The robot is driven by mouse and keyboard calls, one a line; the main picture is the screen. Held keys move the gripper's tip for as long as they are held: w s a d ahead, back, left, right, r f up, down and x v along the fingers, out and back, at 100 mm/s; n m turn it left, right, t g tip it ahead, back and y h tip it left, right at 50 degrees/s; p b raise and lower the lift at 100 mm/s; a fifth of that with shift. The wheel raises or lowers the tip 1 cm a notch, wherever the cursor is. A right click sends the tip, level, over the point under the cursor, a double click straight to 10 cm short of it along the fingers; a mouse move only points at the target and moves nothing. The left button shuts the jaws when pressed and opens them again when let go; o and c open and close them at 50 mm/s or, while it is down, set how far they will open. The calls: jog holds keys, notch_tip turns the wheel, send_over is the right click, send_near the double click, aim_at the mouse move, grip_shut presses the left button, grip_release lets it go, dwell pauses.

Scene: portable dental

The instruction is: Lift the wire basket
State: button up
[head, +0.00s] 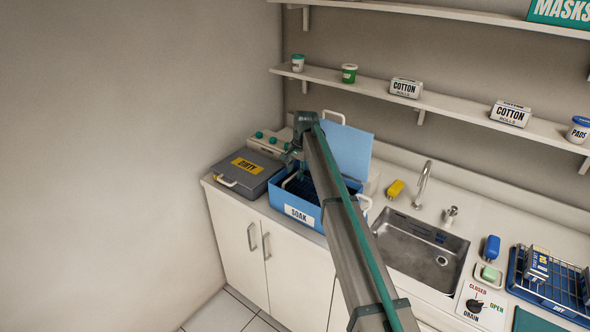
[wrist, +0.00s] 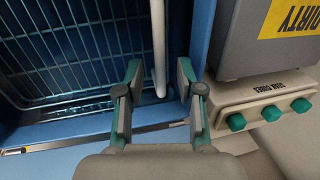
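The wire basket (wrist: 85,50) sits inside the blue SOAK tub (head: 307,222), mostly hidden by my arm in the head view. Its thin bars fill the left of the wrist view. The basket's pale handle (wrist: 158,40) runs down the wrist view and ends between my fingers. My gripper (wrist: 157,80) is open, with one finger on each side of the handle and visible gaps to it. In the head view my gripper (head: 294,163) is over the tub's left side; its fingertips are hard to make out there.
The tub's blue lid (head: 352,150) stands raised behind. A grey DIRTY box (head: 235,181) is close on the left, with a teal-knobbed unit (head: 268,142) behind it. The sink (head: 415,250) and a blue rack (head: 525,290) lie to the right. A shelf (head: 440,107) runs above.

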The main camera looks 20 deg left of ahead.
jog(key=shift+a+f, duration=0.1)
jog(key=shift+f, duration=0.25)
jog(key=shift+c, duration=0.3)
grip_shut()
